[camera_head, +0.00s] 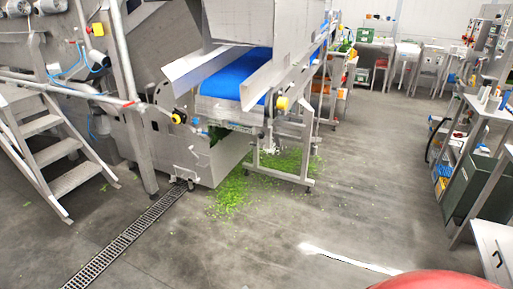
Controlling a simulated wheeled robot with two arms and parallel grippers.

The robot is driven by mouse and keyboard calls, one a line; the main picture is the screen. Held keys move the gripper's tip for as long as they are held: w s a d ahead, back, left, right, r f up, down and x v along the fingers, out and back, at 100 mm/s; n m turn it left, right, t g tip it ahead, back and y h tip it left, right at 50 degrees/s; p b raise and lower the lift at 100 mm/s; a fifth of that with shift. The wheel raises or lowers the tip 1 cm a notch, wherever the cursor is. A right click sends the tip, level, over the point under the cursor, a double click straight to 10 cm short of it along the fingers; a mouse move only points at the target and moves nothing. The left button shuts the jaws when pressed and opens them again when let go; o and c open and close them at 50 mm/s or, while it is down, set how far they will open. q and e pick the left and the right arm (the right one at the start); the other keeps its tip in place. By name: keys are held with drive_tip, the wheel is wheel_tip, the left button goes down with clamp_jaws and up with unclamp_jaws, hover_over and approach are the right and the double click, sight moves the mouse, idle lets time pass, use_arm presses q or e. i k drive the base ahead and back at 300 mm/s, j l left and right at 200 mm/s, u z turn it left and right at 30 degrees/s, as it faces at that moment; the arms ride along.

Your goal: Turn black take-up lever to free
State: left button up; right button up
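The conveyor with a blue belt (236,78) stands in the upper middle, between sloping metal side plates. I cannot make out a black take-up lever on it; any such part is too small or hidden at this distance. Yellow round parts show on the machine: one (282,103) at the conveyor's right side, one (177,118) on the panel left of the belt. Neither of my grippers is in view.
Green leaf scraps (240,188) lie on the floor under the conveyor. Metal steps (60,150) stand at the left; a drain grate (120,242) crosses the floor. A workbench with a dark green cabinet (475,185) stands right. The middle floor is open.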

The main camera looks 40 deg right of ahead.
sight(262, 146)
drive_tip(key=i+l+z, duration=0.45)
drive_tip(key=i, duration=0.7)
drive_tip(key=i+z, duration=0.4)
drive_tip(key=i, duration=0.8)
